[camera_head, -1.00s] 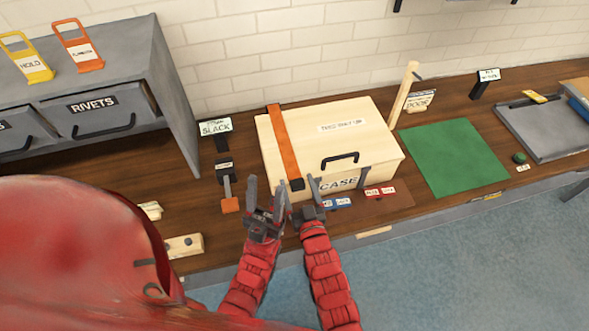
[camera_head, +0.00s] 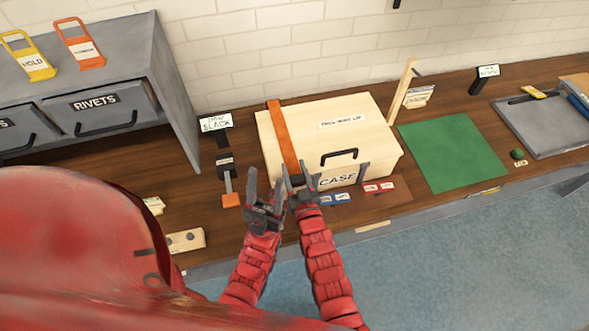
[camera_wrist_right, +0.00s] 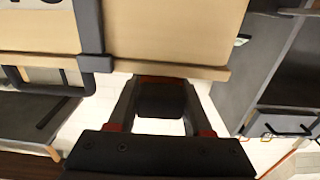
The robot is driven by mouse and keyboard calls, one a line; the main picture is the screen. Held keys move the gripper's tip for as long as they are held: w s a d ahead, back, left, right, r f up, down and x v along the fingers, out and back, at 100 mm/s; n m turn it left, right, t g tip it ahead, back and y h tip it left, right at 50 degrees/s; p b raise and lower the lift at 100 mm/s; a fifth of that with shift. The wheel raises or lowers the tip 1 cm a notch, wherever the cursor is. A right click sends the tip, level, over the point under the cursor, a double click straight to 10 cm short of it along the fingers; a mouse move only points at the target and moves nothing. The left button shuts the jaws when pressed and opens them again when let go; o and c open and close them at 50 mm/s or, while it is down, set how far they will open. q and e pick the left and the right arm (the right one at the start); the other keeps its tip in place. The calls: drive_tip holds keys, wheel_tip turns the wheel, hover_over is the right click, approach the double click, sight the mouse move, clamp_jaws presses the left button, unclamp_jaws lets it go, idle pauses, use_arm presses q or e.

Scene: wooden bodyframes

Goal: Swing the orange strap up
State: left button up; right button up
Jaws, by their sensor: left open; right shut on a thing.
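The orange strap (camera_head: 286,135) runs over the lid of the pale wooden case (camera_head: 350,112), from the back edge to the front edge. A dark piece at its front end is mostly covered by my right gripper (camera_head: 296,184). In the right wrist view the right gripper (camera_wrist_right: 160,108) is shut on this dark strap end (camera_wrist_right: 160,97), just off the case front. My left gripper (camera_head: 265,188) is open and empty, left of the right gripper and in front of the case.
A slack lever (camera_head: 227,182) with an orange tip stands left of the case. Red and blue tags (camera_head: 378,187) lie before it. A wooden post (camera_head: 402,88) and a green mat (camera_head: 453,154) are to the right. A grey drawer cabinet (camera_head: 160,90) stands at left.

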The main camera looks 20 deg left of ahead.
clamp_jaws()
idle(0.9)
